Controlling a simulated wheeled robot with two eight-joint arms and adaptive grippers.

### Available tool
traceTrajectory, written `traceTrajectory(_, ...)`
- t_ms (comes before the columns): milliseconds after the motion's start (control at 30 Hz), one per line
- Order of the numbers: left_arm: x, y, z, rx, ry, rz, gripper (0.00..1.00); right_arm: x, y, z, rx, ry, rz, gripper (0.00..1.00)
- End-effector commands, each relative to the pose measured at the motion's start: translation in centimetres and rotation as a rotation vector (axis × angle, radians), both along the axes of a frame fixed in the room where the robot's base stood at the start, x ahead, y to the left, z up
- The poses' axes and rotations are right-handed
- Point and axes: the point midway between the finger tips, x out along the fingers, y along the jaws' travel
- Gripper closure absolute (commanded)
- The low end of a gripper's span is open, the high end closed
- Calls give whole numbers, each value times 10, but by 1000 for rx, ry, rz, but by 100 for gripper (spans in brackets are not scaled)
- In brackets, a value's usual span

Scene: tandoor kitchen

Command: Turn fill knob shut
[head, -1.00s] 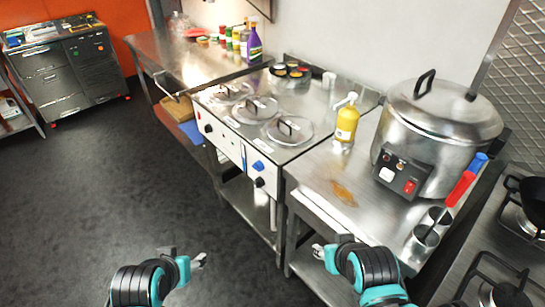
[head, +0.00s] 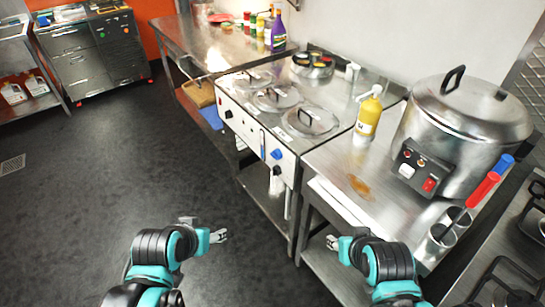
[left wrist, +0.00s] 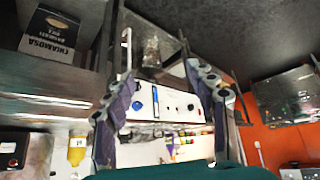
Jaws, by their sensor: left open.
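The steam unit's white front panel (head: 252,130) carries a blue knob (head: 277,154), with a black knob (head: 277,170) below it and another black knob (head: 228,114) at its far end. I cannot read which one is labelled fill. In the left wrist view, upside down, the blue knob (left wrist: 137,106) and a black knob (left wrist: 190,107) show between and beyond the fingers. My left gripper (head: 222,236) is open and empty, over the floor and apart from the panel. My right gripper (head: 332,243) is near the counter's lower front; its jaw opening is unclear.
A steel counter (head: 330,165) beside the panel holds a yellow bottle (head: 368,115), a large cooker (head: 465,125) and metal cups (head: 442,237). Lidded pots (head: 310,120) sit in the unit's top.

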Motion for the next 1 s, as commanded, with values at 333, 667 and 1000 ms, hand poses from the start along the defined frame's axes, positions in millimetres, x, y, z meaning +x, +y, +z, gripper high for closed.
traceTrajectory(333, 125, -62, 19, -180, -68, -301, 44, 0, 0, 7, 0, 0, 0, 60)
traceTrajectory(667, 244, -100, -3, -335, -289, -568, 44, 0, 0, 14, 0, 0, 0, 60)
traceTrajectory(1000, 321, -108, -63, -429, -647, -752, 44, 0, 0, 20, 0, 0, 0, 60)
